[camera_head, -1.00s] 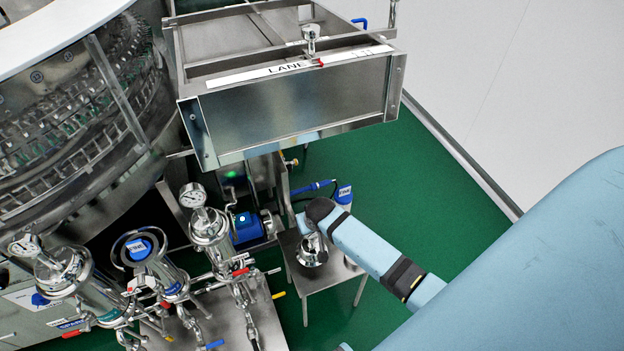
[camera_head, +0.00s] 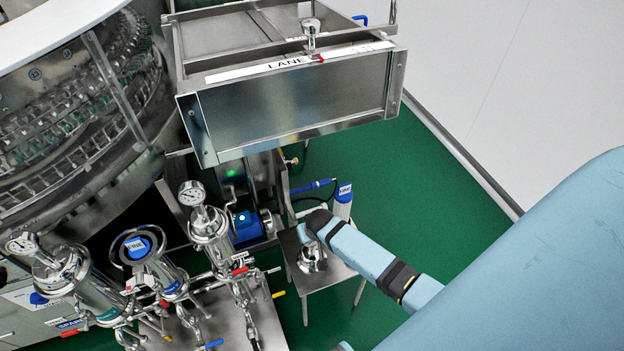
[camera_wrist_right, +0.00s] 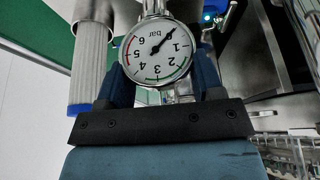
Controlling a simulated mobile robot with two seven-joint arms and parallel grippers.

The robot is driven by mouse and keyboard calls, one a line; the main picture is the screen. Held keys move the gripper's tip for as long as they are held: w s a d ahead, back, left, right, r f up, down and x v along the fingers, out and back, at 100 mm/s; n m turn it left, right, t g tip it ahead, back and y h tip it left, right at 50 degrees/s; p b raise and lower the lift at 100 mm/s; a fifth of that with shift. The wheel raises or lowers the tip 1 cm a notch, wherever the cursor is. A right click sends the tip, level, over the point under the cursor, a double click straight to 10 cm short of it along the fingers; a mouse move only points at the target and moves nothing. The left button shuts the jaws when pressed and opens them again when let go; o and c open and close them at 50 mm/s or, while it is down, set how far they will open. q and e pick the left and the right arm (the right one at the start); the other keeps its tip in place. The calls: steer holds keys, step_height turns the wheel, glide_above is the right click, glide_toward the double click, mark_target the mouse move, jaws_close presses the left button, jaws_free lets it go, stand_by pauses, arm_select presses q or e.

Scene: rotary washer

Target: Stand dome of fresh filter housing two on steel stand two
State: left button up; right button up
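The shiny metal dome (camera_head: 313,261) is at the top of a small steel stand (camera_head: 336,273) in the head view. Whether its rim touches the stand top cannot be told. My right gripper (camera_head: 316,224) is above the dome, with its fingers around the gauge end. In the right wrist view the pressure gauge (camera_wrist_right: 158,53) sits between the two blue fingers, which appear shut on the dome's upper part. The middle filter housing (camera_head: 160,276) has an open top, with a blue-labelled cartridge end (camera_head: 138,248) showing inside its ring. My left gripper is out of view.
A white cartridge with a blue cap (camera_head: 344,197) stands at the stand's back edge; it also shows in the right wrist view (camera_wrist_right: 91,58). Two gauge-topped housings (camera_head: 210,224) and (camera_head: 72,268) flank the open one. A steel lane box (camera_head: 295,110) is behind. Green floor is clear at right.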

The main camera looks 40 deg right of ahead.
steer(key=o, duration=0.5)
steer(key=shift+c, duration=0.2)
steer(key=shift+r, duration=0.1)
steer(key=p+v, duration=0.2)
steer(key=v, duration=0.9)
steer(key=s+a+r+n+t+y, duration=0.4)
steer(key=s+a, duration=0.7)
steer(key=s, duration=0.3)
steer(key=n+t, duration=0.1)
steer(key=t, duration=0.1)
steer(key=shift+s+r+n+t, duration=0.2)
steer(key=shift+s+n+t, duration=0.1)
steer(key=shift+t, duration=0.1)
